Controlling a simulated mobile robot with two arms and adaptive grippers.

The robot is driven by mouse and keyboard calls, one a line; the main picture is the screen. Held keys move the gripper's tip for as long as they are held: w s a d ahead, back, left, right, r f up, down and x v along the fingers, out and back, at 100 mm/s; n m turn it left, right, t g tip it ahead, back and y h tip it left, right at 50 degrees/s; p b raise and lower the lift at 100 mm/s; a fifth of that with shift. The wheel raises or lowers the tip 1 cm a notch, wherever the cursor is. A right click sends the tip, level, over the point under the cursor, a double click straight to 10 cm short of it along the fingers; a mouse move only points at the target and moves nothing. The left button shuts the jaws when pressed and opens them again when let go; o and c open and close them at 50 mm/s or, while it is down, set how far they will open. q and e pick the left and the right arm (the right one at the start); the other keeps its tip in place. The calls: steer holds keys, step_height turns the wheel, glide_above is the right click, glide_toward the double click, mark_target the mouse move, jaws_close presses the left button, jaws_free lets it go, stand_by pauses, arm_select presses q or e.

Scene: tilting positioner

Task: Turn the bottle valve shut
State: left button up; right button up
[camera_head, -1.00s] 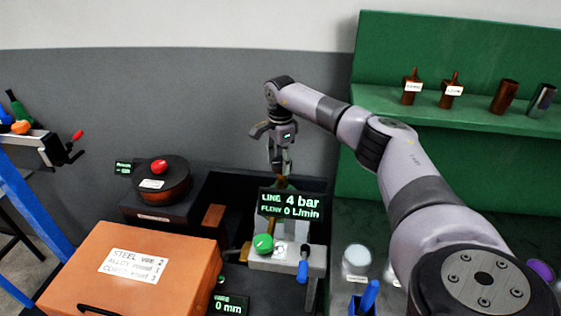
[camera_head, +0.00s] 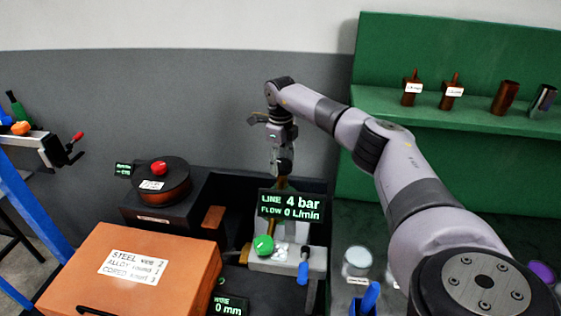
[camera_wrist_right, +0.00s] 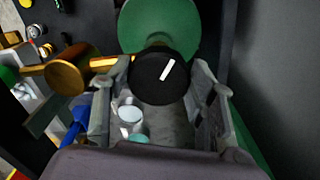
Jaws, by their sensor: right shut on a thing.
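The bottle valve is a black round knob (camera_wrist_right: 153,82) with a white line mark, seen between my fingers in the right wrist view. The white mark is tilted, its top leaning right. A green rounded body, likely the bottle (camera_wrist_right: 165,22), shows beyond the knob. My right gripper (camera_wrist_right: 162,78) is shut on the knob, one finger on each side. In the head view my right gripper (camera_head: 283,164) points down behind the display (camera_head: 290,205), which reads line 4 bar and flow 0 L/min. The bottle is hidden there. My left gripper is not in view.
A grey block with a green knob (camera_head: 263,245) and a blue-handled lever (camera_head: 303,270) sits below the display. An orange box (camera_head: 135,265) is at front left, a round spool (camera_head: 162,182) behind it.

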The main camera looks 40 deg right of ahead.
mark_target(282, 162)
steer(key=m, duration=0.5)
steer(key=shift+d+r+m, duration=0.15)
steer(key=shift+m, duration=0.15)
steer(key=m+p, duration=0.1)
steer(key=m, duration=0.4)
steer(key=shift+d+m, duration=0.15)
steer(key=shift+m, duration=0.15)
steer(key=o, duration=1.1)
steer(key=shift+o, duration=0.2)
step_height(282, 162, up, 12)
stand_by(0.5)
